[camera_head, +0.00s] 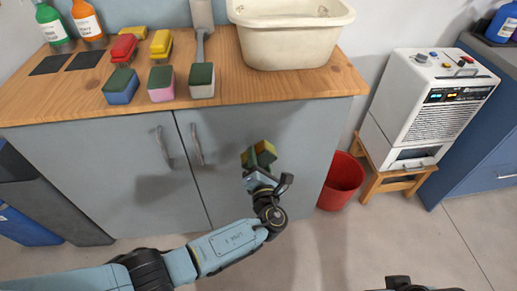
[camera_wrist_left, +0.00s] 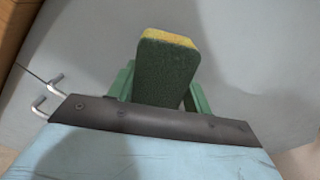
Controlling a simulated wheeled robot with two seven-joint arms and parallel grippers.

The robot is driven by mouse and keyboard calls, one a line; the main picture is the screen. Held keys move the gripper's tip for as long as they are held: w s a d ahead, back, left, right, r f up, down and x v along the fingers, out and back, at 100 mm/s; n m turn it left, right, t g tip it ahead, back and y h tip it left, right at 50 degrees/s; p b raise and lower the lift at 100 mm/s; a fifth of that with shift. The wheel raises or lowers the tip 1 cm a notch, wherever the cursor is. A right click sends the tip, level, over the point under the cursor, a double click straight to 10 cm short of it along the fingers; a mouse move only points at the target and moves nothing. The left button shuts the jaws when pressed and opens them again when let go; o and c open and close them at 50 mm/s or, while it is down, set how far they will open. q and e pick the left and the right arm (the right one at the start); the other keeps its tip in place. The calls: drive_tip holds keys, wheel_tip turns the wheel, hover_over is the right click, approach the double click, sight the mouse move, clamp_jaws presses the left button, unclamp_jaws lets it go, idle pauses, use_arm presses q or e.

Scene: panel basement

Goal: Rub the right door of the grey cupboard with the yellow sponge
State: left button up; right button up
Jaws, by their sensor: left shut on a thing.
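The yellow sponge (camera_head: 266,147) with a dark green scouring side is held in my left gripper (camera_head: 258,171). In the left wrist view the sponge (camera_wrist_left: 166,72) stands up between the green fingers, its green side facing the camera and a yellow edge at the top. The gripper is in front of the right door (camera_head: 305,150) of the grey cupboard, right of the door's handle. I cannot tell whether the sponge touches the door. The door fills most of the left wrist view (camera_wrist_left: 255,60). Only a dark part of my right arm shows at the bottom edge.
Several sponges and brushes, two bottles (camera_head: 86,22) and a white basin (camera_head: 290,40) stand on the wooden worktop (camera_head: 240,85). A red bucket (camera_head: 342,182) and a wooden stool (camera_head: 395,182) bearing a white machine (camera_head: 430,100) are right of the cupboard. Two handles (camera_head: 197,146) stick out.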

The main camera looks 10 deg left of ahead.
use_arm(q)
drive_tip(key=shift+s+d, duration=0.2)
drive_tip(key=shift+s, duration=0.5)
drive_tip(key=shift+s+p, duration=0.1)
drive_tip(key=shift+p, duration=0.2)
drive_tip(key=shift+s+d+r+p, duration=0.1)
drive_tip(key=shift+s+d+p, duration=0.15)
drive_tip(key=shift+s+p, duration=0.3)
drive_tip(key=shift+v, duration=0.8)
